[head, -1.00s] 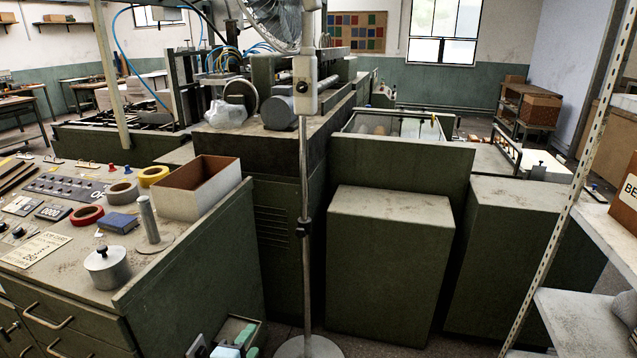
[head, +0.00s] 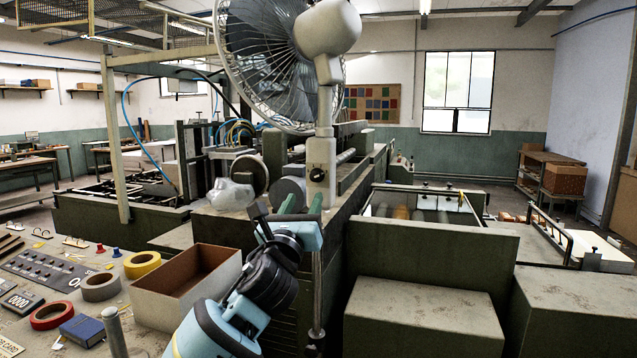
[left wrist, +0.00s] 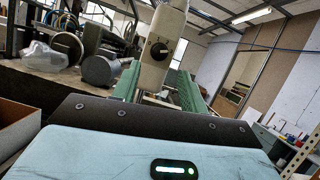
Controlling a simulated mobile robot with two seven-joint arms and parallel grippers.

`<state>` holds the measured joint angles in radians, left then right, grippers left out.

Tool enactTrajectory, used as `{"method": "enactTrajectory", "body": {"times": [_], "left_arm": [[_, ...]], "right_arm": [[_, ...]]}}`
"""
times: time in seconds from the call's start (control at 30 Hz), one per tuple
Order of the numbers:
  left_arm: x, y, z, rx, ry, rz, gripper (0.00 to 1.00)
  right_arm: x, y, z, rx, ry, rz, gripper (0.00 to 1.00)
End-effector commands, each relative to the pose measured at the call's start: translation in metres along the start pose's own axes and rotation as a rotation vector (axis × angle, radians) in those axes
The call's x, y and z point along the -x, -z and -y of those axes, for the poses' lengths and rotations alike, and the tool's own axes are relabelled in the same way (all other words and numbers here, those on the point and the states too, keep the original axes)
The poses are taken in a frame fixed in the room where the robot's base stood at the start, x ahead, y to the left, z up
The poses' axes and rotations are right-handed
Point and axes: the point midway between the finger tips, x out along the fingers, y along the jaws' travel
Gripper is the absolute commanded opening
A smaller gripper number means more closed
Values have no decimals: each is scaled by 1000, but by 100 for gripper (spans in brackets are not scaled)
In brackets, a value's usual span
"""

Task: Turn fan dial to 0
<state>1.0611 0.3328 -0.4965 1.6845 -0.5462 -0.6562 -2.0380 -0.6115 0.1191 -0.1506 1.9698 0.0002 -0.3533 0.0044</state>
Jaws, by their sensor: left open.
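The fan (head: 335,30) stands on a thin pole. Its dark round dial (head: 317,174) sits on the front of the pale control box (head: 318,194), below the fan head. The dial (left wrist: 158,49) also shows in the left wrist view, with a light pointer mark; its number scale is too small to read. My left gripper (head: 301,203) is open, with green fingers pointing up, just below and in front of the dial. In the left wrist view its fingers (left wrist: 160,88) stand apart on either side of the box's lower part, with nothing held. My right gripper is not in view.
An open box (head: 187,285), several tape rolls (head: 101,286) and a blue block (head: 82,330) lie on the console at left. Green machinery (head: 430,240) stands behind and right of the fan pole.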

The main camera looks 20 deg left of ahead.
Motion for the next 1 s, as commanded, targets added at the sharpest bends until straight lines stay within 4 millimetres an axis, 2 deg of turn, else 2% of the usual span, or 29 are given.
{"method": "enactTrajectory", "body": {"times": [0.23, 0.7, 1.0], "left_arm": [[-11, 1, 0, 2, -1, -1, 43], [-67, 2, 0, 5, 0, -2, 43], [-78, 1, 0, 5, 1, -1, 43]], "right_arm": [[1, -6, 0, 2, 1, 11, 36], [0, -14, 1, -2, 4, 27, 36], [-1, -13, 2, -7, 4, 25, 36]]}}
